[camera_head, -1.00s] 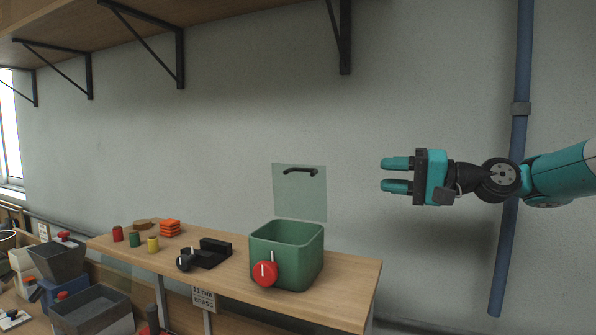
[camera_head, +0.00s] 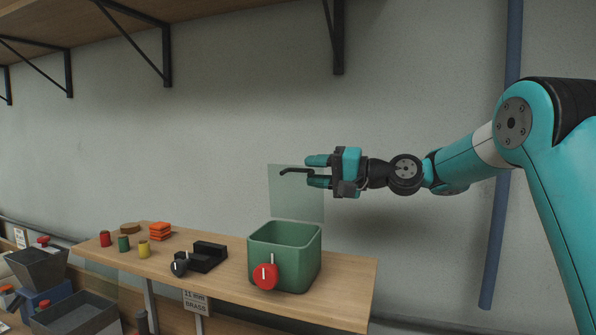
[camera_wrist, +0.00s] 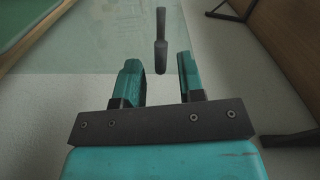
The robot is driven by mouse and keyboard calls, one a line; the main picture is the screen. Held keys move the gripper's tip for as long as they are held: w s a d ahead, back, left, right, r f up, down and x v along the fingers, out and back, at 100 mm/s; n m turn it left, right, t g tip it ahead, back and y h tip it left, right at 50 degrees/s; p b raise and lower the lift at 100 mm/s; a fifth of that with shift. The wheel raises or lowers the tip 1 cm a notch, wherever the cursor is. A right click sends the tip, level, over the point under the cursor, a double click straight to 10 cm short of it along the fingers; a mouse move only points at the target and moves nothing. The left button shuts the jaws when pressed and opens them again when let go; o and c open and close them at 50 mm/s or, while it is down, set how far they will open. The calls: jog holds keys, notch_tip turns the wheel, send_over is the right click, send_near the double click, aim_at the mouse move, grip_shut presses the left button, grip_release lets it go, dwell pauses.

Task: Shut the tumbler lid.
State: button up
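The tumbler (camera_head: 300,262) is a green open-topped box on the wooden shelf, with a red knob (camera_head: 265,277) on its front. Its clear lid (camera_head: 296,205) stands upright, open, at the back of the box. A black bar handle (camera_head: 292,170) is on the lid; it also shows in the wrist view (camera_wrist: 161,45). My gripper (camera_head: 317,171) is at the lid's right side, pointing left at the handle. In the wrist view my gripper (camera_wrist: 160,75) is open, and the handle's end reaches between its two fingers without visible contact.
On the shelf (camera_head: 345,295), a black block (camera_head: 207,252) with a dial and several small coloured cylinders and orange pieces sit left of the tumbler. Grey bins (camera_head: 80,312) stand lower left. A blue pipe (camera_head: 500,240) runs down the wall at right. A bracketed shelf is overhead.

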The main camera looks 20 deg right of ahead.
jog(key=shift+w+a, duration=0.15)
jog(key=shift+a, duration=0.2)
